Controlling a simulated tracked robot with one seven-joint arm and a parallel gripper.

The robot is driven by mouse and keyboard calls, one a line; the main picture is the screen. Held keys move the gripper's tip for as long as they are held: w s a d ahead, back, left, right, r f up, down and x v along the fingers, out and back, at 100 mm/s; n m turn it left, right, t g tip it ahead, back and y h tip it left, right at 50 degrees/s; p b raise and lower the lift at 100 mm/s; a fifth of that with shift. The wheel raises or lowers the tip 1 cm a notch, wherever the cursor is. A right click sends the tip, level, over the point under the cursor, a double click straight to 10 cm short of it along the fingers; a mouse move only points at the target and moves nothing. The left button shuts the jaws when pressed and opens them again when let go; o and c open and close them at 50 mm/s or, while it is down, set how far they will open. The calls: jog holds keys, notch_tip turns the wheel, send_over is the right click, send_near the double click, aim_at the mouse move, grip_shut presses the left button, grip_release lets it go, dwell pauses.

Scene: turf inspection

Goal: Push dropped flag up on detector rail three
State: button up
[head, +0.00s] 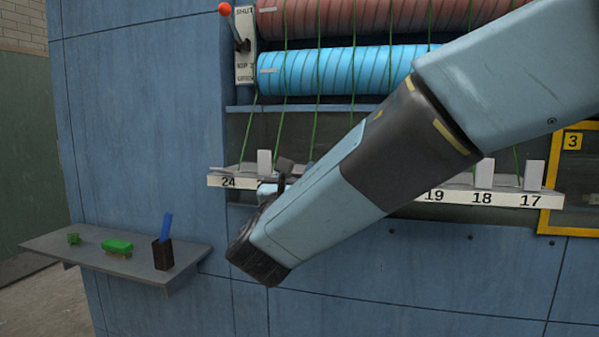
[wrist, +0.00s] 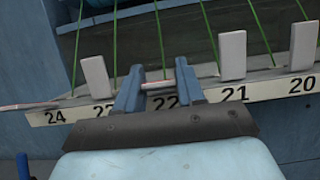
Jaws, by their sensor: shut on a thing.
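The white numbered rail (head: 228,182) runs across the blue machine; it also shows in the wrist view (wrist: 270,92). In the wrist view, white flags stand upright above 23 (wrist: 96,77), 21 (wrist: 232,55) and 20 (wrist: 303,45). A flag lies low and flat by 24 (wrist: 30,105). My gripper (wrist: 160,76) is at 22, its two blue fingers shut on a low, flat flag (wrist: 158,88) with a pinkish edge. In the head view my gripper (head: 285,168) is at the rail, just right of the upright 23 flag (head: 264,162). My arm hides the rail's middle.
Green yarns (head: 318,100) run from the blue roller (head: 300,72) to the rail. A red-knobbed lever (head: 225,9) is upper left. A yellow frame marked 3 (head: 572,141) stands right.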

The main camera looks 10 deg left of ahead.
jog(key=shift+r, duration=0.1)
jog(key=g, duration=0.1)
jog(key=w+r+g, duration=0.1)
jog(key=g, duration=0.1)
jog(key=shift+d+r+g, duration=0.1)
jog(key=shift+g, duration=0.2)
jog(key=g, duration=0.1)
jog(key=w+g, duration=0.1)
jog(key=g, duration=0.1)
jog(key=shift+r+y, duration=0.3)
jog(key=shift+r, duration=0.1)
jog(key=g, duration=0.1)
jog(key=w+g, duration=0.1)
jog(key=g, duration=0.2)
jog(key=shift+w+r+g, duration=0.2)
jog(key=shift+w+g, duration=0.1)
jog(key=shift+g, duration=0.1)
jog(key=shift+w+g, duration=0.4)
jog(key=shift+g, duration=0.7)
jog(key=o, duration=1)
jog(key=shift+c, duration=0.2)
